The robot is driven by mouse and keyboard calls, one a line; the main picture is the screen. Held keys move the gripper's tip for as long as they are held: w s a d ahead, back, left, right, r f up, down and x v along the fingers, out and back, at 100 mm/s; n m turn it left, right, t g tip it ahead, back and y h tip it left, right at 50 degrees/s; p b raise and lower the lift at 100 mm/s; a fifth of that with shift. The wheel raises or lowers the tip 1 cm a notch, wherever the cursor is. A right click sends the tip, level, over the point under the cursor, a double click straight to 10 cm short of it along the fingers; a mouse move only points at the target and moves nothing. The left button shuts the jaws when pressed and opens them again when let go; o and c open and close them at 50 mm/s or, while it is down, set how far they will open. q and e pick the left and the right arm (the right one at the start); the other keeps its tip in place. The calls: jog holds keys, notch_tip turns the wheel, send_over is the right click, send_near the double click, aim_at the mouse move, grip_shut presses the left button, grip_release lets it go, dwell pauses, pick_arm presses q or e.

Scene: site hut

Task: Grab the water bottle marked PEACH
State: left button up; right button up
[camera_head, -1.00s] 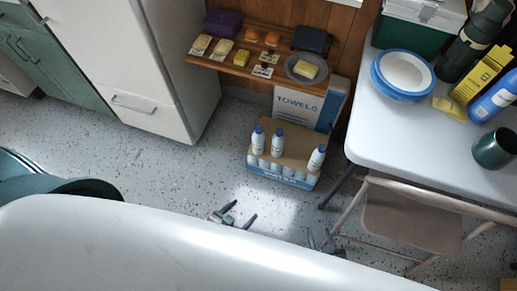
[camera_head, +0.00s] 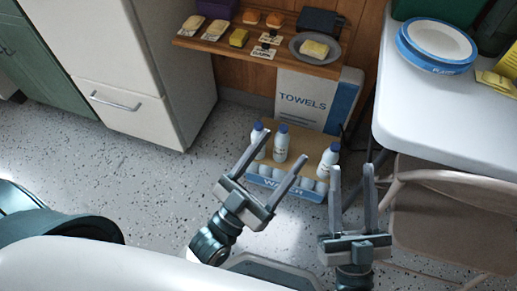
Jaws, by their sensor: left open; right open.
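Three white water bottles with blue caps stand upright on top of a cardboard water case on the floor: a left bottle (camera_head: 259,141), a middle bottle (camera_head: 281,145) and a right bottle (camera_head: 328,161). Their labels are too small to read, so I cannot tell which is marked PEACH. The water case (camera_head: 290,189) has a blue front with more bottles showing in it. My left gripper (camera_head: 272,164) is open and empty, in front of the case, its fingers partly overlapping the left bottle. My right gripper (camera_head: 352,172) is open and empty, to the right of the right bottle.
A TOWELS box (camera_head: 312,101) stands behind the case. A wooden shelf (camera_head: 222,43) with food items and a grey plate (camera_head: 298,48) is above. A white table (camera_head: 440,105) and a folding chair (camera_head: 445,215) are at right. A white fridge (camera_head: 125,75) stands left, with clear floor before it.

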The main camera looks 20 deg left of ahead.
pick_arm(q)
jog(key=w+d+f+m+g+h+b, duration=0.1)
jog(key=w+d+f+m+g, duration=0.15)
jog(key=w+f+g, duration=0.45)
jog(key=w+d+f+m+g, duration=0.1)
jog(key=w+f+m+g, duration=0.3)
jog(key=w+f, duration=0.55)
jog(key=w+a+f+g+y, duration=0.1)
jog(key=w+a+g+y, duration=0.2)
jog(key=a, duration=0.7)
jog(key=w+a+f+g+y, duration=0.2)
jog(key=w+a+g+y, duration=0.1)
jog(key=a, duration=0.8)
jog(key=shift+w+a+n+g+y, duration=0.2)
jog(key=shift+w+n+g+y, duration=0.15)
jog(key=shift+g+y, duration=0.4)
pick_arm(e)
jog(key=shift+t, duration=0.8)
jog(key=s+r, duration=0.1)
jog(key=s+d+r, duration=0.1)
jog(key=r, duration=0.1)
jog(key=shift+s+r, duration=0.25)
jog(key=shift+r, duration=0.05)
pick_arm(q)
jog(key=shift+f, duration=0.1)
